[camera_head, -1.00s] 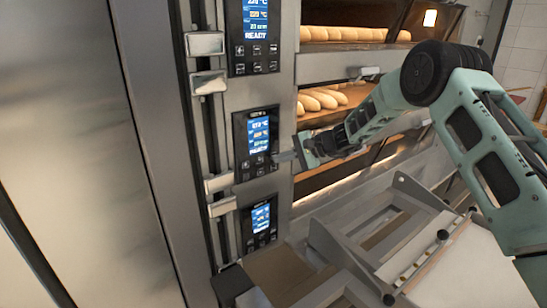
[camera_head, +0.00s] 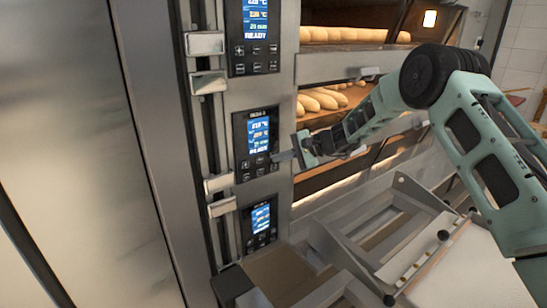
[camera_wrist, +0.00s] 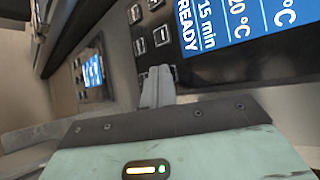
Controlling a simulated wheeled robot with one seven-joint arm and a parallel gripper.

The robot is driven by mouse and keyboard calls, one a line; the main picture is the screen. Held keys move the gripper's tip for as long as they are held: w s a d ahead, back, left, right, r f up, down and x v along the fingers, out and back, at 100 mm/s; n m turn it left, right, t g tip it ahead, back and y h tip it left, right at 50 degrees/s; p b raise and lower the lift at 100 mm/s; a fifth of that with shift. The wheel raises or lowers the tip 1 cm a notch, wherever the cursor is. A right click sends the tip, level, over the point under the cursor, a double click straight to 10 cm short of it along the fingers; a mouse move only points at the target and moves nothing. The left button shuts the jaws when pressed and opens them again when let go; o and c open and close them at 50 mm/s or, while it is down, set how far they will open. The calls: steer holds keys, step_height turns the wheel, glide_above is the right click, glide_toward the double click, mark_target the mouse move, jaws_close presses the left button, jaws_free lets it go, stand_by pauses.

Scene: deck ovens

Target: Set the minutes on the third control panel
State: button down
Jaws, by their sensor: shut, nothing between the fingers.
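Three control panels with blue screens and dark buttons run down the oven front: an upper one (camera_head: 253,30), a middle one (camera_head: 257,145) and a lower one (camera_head: 262,224). I cannot tell from their labels which is the third. My gripper (camera_head: 283,156) is shut and empty, with its tips at the right edge of the middle panel, by its buttons. In the wrist view, the shut fingers (camera_wrist: 158,86) point at the button area of the near panel (camera_wrist: 185,55), whose screen reads "15 min" and "READY". The fingers hide part of the buttons. Whether they touch is unclear.
Metal handles (camera_head: 205,43) stand left of the panels. Oven decks with loaves (camera_head: 320,100) lie to the right. A metal frame with a pale board (camera_head: 470,270) fills the lower right. Another lit panel (camera_wrist: 93,72) shows in the wrist view.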

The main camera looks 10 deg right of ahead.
steer(key=shift+s+d+b, duration=0.25)
steer(key=shift+s+b, duration=0.3)
steer(key=shift+s, duration=0.15)
steer(key=s+b, duration=0.1)
steer(key=s+d+b, duration=0.1)
steer(key=s, duration=0.1)
steer(key=s+d+b, duration=0.1)
steer(key=shift+s, duration=0.35)
stand_by(0.5)
